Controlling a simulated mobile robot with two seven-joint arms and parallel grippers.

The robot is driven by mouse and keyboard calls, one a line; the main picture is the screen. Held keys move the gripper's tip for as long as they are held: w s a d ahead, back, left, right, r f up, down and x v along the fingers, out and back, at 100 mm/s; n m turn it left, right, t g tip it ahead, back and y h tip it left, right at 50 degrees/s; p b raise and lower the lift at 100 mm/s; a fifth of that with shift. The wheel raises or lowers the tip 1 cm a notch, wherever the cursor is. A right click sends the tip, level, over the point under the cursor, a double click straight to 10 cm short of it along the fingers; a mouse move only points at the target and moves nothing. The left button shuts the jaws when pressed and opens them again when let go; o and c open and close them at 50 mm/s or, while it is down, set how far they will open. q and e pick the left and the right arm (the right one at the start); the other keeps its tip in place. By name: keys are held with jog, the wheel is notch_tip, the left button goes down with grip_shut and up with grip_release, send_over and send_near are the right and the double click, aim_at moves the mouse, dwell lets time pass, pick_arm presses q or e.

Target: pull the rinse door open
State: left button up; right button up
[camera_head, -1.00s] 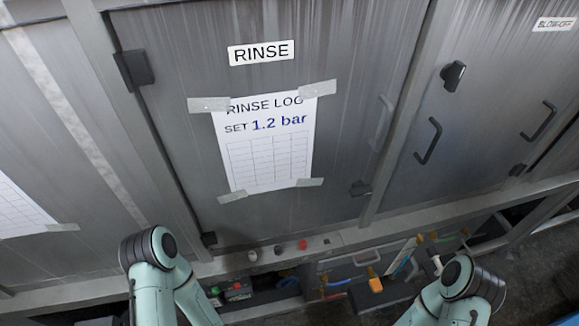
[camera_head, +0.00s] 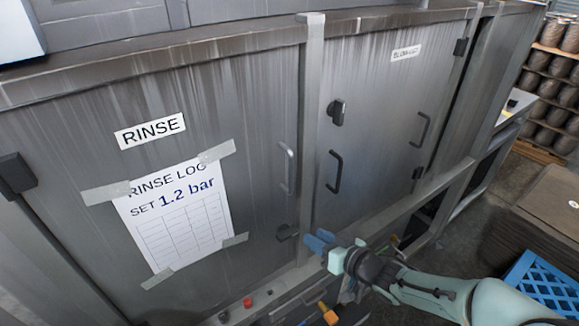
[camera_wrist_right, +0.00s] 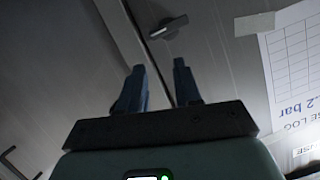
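The rinse door (camera_head: 75,110) is a grey, streaked metal door with a RINSE label, shut in its frame. Its light grey bar handle (camera_head: 288,168) is upright near its right edge. A small dark latch (camera_head: 287,232) sits below the handle; it also shows in the right wrist view (camera_wrist_right: 168,27). My right gripper (camera_head: 320,242) has blue fingers and is just right of the latch in the head view. In the right wrist view its fingers (camera_wrist_right: 157,88) are apart with nothing between them. The rinse handle cannot be made out there. My left gripper is out of view.
A taped rinse log sheet (camera_head: 180,220) hangs on the rinse door. The blow-off door (camera_head: 385,120) to the right has a black handle (camera_head: 335,171) and a dark knob (camera_head: 337,112). A blue crate (camera_head: 545,285) and brown stack (camera_head: 530,225) stand at the right.

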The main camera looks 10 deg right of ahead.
aim_at(291, 168)
jog(key=s+d+r+n+t+y, duration=0.1)
jog(key=s+r+n, duration=0.15)
jog(key=r, duration=0.75)
jog(key=s+r+n+t+y, duration=0.1)
jog(key=s+r+n+y, duration=0.15)
jog(key=r, duration=0.65)
jog(key=shift+m+h, duration=0.35)
jog(key=shift+m, duration=0.05)
jog(key=x, duration=1.2)
jog(key=shift+w+a+r, duration=0.2)
jog(key=shift+w+a, duration=0.05)
jog(key=shift+w, duration=0.1)
grip_shut()
